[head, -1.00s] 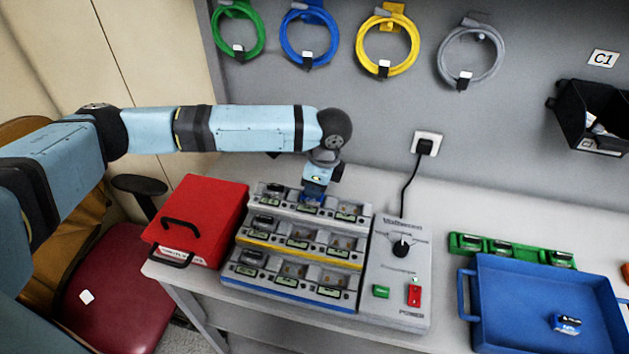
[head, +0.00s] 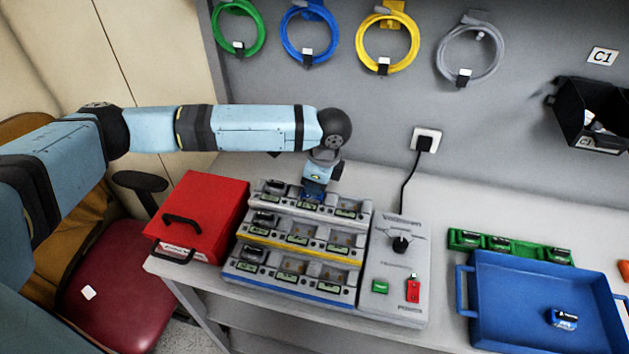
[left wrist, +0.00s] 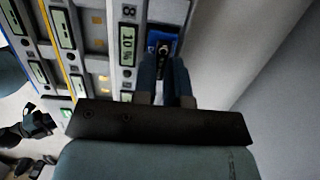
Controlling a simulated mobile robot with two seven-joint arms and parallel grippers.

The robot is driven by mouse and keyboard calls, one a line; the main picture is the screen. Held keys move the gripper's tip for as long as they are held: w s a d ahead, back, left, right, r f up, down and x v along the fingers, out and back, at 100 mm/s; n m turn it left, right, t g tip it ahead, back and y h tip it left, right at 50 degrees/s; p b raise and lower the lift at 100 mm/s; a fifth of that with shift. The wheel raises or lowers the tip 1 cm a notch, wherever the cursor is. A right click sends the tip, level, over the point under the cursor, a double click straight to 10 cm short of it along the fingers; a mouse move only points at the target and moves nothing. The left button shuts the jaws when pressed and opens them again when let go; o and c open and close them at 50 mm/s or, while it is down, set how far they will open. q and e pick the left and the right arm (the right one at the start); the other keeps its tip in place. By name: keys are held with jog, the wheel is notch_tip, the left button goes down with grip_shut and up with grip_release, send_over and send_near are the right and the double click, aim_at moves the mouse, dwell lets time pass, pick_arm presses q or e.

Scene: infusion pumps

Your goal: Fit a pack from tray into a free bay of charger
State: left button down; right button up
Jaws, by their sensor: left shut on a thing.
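The charger (head: 362,270) is a grey stepped block with three rows of bays. Dark packs sit in its left column, such as a pack (head: 262,218) in the middle row; several other bays look empty. My left gripper (head: 315,189) points down at the middle bay of the top, rear row. It is shut on a blue pack (left wrist: 161,38), which is at that bay; fingers hide much of it, and I cannot tell how deep it sits. The blue tray (head: 490,305) at the right holds another blue and black pack (head: 563,318). My right gripper is not visible.
A red box (head: 205,215) stands close left of the charger. The control panel (head: 398,275) with a knob and switches is on its right. A green rack (head: 510,246) lies behind the tray. Coiled cables and a black bin (head: 590,115) are on the wall.

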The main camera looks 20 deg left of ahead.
pick_arm(q)
jog(key=c, duration=1.1)
grip_release()
notch_tip(320, 180, up, 14)
jog(key=d, duration=0.2)
jog(key=shift+w+d+f+b, duration=0.25)
jog(key=shift+d+b, duration=0.1)
jog(key=shift+b, duration=0.05)
